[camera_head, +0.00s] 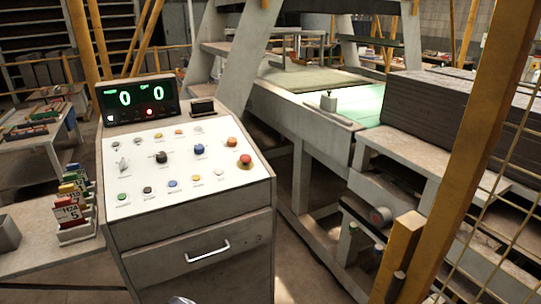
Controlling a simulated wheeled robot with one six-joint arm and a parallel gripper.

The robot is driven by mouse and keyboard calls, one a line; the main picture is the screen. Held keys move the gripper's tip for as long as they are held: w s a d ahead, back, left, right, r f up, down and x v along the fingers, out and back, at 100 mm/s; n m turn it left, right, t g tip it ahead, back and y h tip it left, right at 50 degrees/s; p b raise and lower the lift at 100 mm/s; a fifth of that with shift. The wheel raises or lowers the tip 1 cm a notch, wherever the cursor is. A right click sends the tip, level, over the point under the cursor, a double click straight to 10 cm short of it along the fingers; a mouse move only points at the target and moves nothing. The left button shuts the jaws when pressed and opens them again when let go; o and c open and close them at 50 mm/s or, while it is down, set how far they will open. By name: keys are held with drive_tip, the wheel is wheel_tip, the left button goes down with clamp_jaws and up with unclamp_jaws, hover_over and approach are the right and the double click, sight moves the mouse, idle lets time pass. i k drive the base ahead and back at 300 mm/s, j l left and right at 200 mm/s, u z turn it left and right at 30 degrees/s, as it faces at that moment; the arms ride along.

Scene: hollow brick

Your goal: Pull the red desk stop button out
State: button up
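The red desk stop button (245,161) sits at the right edge of the white panel on the sloped control desk (190,234). It is a red mushroom head with a yellowish ring under it. From here I cannot tell whether it is pressed in or out. My gripper is not clearly in view. Only a small pale rounded piece shows at the bottom edge below the drawer, and I cannot tell what it is.
An orange knob (232,142), a blue knob (199,149) and a black knob (161,157) are close by on the panel. A display (138,100) stands behind it. A yellow post (455,150) and mesh stand at right. Tag holders (75,215) are at left.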

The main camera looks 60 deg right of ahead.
sight(245, 158)
drive_tip(key=z, duration=1.5)
